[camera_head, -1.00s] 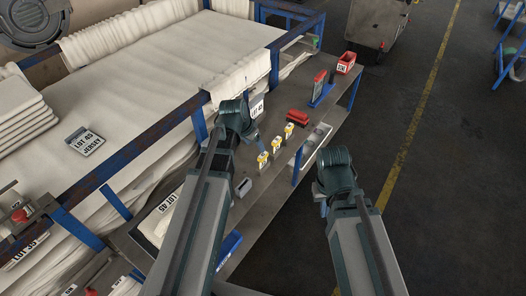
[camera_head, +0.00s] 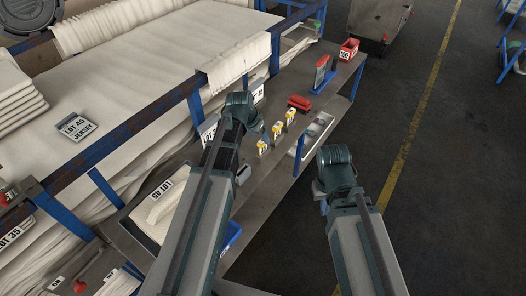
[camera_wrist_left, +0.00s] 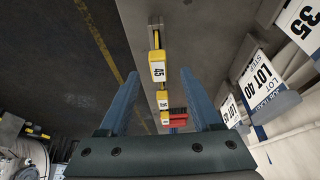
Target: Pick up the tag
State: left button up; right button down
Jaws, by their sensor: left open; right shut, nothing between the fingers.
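Three small yellow-and-white tags stand in a row on the grey bench: a near one (camera_head: 262,146), a middle one (camera_head: 277,130) and a far one (camera_head: 290,114). In the left wrist view the closest tag (camera_wrist_left: 158,72) reads 45 and appears between my finger outlines, beyond the tips.
The floor (camera_head: 450,190) right is clear.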

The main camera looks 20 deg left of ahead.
aim_at(262, 140)
pick_arm(q)
jog(key=b+x, duration=0.4)
jog(key=x, duration=0.1)
jog(key=shift+w+d+f+b, duration=0.15)
jog(key=shift+b, duration=0.2)
grip_shut()
